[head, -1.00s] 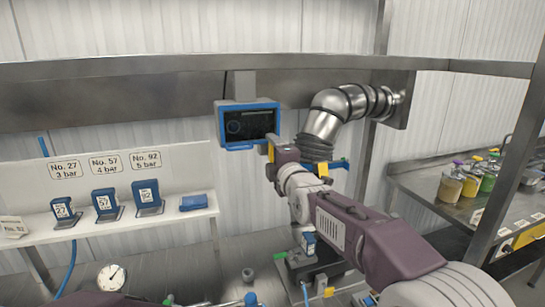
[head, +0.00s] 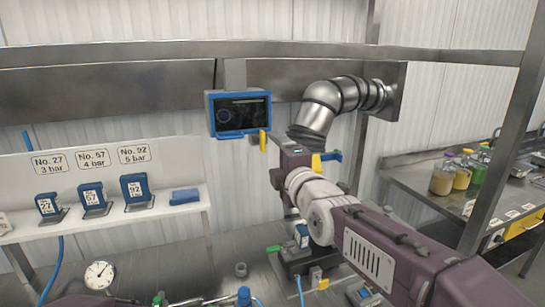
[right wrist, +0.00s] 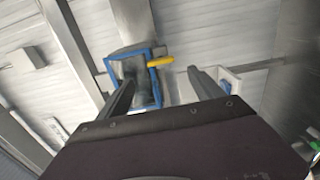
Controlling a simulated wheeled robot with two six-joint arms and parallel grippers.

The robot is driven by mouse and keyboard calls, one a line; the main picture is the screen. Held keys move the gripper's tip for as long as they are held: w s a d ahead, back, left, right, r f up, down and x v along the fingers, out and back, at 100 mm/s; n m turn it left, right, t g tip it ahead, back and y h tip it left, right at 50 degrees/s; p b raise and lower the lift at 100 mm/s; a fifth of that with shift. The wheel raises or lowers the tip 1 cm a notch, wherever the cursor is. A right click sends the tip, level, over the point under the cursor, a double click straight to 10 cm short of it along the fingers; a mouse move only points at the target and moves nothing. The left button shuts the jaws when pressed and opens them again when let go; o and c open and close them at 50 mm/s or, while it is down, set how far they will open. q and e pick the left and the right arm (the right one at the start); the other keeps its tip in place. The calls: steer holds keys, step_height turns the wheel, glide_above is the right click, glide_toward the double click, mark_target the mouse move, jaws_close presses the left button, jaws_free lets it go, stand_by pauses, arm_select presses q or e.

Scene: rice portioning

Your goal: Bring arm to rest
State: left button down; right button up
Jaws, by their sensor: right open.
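My right arm comes in from the lower right of the head view and reaches up toward the back wall. Its gripper (head: 283,147) is at the far end, below and right of the blue-framed screen (head: 238,114), in front of the metal duct. In the right wrist view the two dark fingers (right wrist: 163,90) stand apart with nothing between them that I can see held. The screen (right wrist: 134,77) with a yellow handle shows beyond them. My left gripper is not in view.
A shelf (head: 100,226) with blue numbered units (head: 138,190) is at left. A metal pipe (head: 322,105) hangs behind my right gripper. A blue-and-green fixture (head: 292,258) stands below the arm. A side bench (head: 410,185) holds jars (head: 444,178). A steel post (head: 500,150) stands at right.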

steer(key=shift+w, duration=0.1)
steer(key=s+d+f+m+g+h, duration=0.1)
steer(key=d+f+m+g+h, duration=0.15)
steer(key=d+f, duration=0.65)
steer(key=s+d+f+m+g+h, duration=0.2)
steer(key=d+f+m+g, duration=0.15)
steer(key=f, duration=1.15)
steer(key=s+d+f+m+g, duration=0.1)
steer(key=s+f+m+g, duration=0.4)
steer(key=s+f+m, duration=0.3)
steer(key=s+d+f+m+g, duration=0.1)
steer(key=s+f+m+g, duration=0.4)
steer(key=s, duration=0.9)
step_height(320, 180, down, 5)
steer(key=m+h, duration=0.1)
steer(key=m, duration=0.2)
steer(key=shift+s+d, duration=0.35)
steer(key=shift+s, duration=0.05)
